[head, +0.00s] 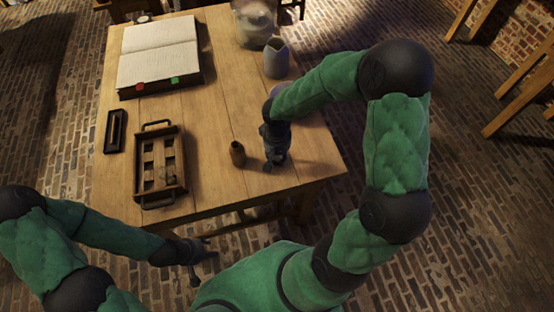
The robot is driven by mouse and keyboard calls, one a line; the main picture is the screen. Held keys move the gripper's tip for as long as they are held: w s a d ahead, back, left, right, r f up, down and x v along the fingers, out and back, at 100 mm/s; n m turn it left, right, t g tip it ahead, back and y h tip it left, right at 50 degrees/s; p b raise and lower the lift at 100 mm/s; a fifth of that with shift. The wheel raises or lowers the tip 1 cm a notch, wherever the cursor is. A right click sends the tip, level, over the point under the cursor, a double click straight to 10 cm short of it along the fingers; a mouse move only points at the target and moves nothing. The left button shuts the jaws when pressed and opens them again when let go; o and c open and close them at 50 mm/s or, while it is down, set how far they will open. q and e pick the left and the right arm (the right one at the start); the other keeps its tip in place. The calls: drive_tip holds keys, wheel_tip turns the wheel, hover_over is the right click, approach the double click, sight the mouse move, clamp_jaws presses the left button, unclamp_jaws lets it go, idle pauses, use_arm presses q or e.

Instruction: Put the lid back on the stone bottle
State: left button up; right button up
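A small brown bottle (238,153) stands upright near the table's front right, with a dark top. A pale grey vessel (276,60) with a narrower neck stands at the back right. I cannot tell for sure which one is the stone bottle. No lid can be made out. My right gripper (274,164) points down at the tabletop just right of the brown bottle, apart from it. Its fingers are dark and small, so its opening and anything between them cannot be told. My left gripper (204,266) is in front of the table, below its front edge, with fingers spread and empty.
A wooden tray with handles (178,166) lies left of the brown bottle. A small dark tray (115,131) is further left. An open book (158,55) lies at the back left, and a glass jar (254,24) stands at the back. The table's middle (225,100) is clear.

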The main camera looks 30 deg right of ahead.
sight(275, 159)
idle(0.4)
drive_tip(key=shift+r+p, duration=0.55)
drive_tip(key=shift+r, duration=0.25)
drive_tip(key=r, duration=0.1)
drive_tip(key=r+p, duration=0.1)
drive_tip(key=shift+a+r, duration=0.3)
use_arm(q)
wheel_tip(275, 159, up, 7)
drive_tip(key=p, duration=0.5)
use_arm(e)
drive_tip(key=a+r, duration=0.3)
drive_tip(key=a, duration=0.1)
drive_tip(key=a+r, duration=0.3)
drive_tip(key=a, duration=0.2)
drive_tip(key=a+r, duration=0.2)
drive_tip(key=a, duration=0.2)
drive_tip(key=shift+s+a+r, duration=0.2)
drive_tip(key=shift+r, duration=0.2)
drive_tip(key=w+d+n, duration=0.1)
drive_tip(key=w+d, duration=0.1)
drive_tip(key=w, duration=0.1)
drive_tip(key=w+d, duration=0.3)
drive_tip(key=w, duration=0.1)
drive_tip(key=w+d+n, duration=0.1)
drive_tip(key=w+d, duration=0.1)
drive_tip(key=w, duration=0.1)
drive_tip(key=shift+w+d+r+n, duration=0.3)
drive_tip(key=shift+w+d, duration=0.1)
